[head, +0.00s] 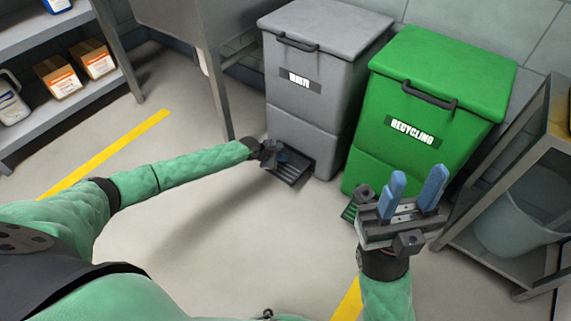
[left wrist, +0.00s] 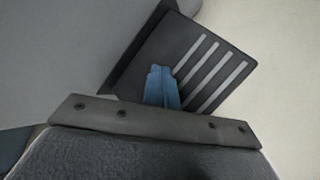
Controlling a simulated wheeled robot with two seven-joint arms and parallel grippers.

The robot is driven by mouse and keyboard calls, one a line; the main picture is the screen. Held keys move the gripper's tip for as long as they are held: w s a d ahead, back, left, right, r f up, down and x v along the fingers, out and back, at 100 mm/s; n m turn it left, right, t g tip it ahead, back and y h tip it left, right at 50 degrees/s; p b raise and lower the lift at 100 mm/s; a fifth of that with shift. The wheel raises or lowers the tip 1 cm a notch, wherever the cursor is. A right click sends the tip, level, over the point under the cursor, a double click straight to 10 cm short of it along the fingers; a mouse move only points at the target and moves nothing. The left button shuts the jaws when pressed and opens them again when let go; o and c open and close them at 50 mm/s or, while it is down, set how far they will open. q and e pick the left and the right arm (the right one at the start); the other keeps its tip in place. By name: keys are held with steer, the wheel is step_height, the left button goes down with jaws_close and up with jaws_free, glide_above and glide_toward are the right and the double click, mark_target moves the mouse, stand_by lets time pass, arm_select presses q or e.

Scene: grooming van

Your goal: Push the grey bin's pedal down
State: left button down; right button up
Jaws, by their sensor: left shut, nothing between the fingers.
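The grey bin (head: 318,85) marked WASTE stands against the back wall with its lid shut. Its dark ribbed pedal (head: 293,174) sticks out at the foot of the bin, and it fills the middle of the left wrist view (left wrist: 212,75). My left gripper (head: 283,158) is shut and empty, with its blue fingertips (left wrist: 160,82) over the pedal's edge. I cannot tell whether they touch it. My right gripper (head: 412,192) is open and empty, raised in front of the green bin.
The green RECYCLING bin (head: 430,100) stands right of the grey one; its pedal (head: 350,210) is partly hidden by my right gripper. A metal frame with a bucket (head: 515,225) is at the right. Shelves (head: 60,100) with boxes stand at the left. The floor in front is clear.

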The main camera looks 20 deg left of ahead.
stand_by(0.8)
stand_by(0.6)
arm_select(q)
steer(key=shift+f, duration=0.15)
steer(key=shift+f, duration=0.25)
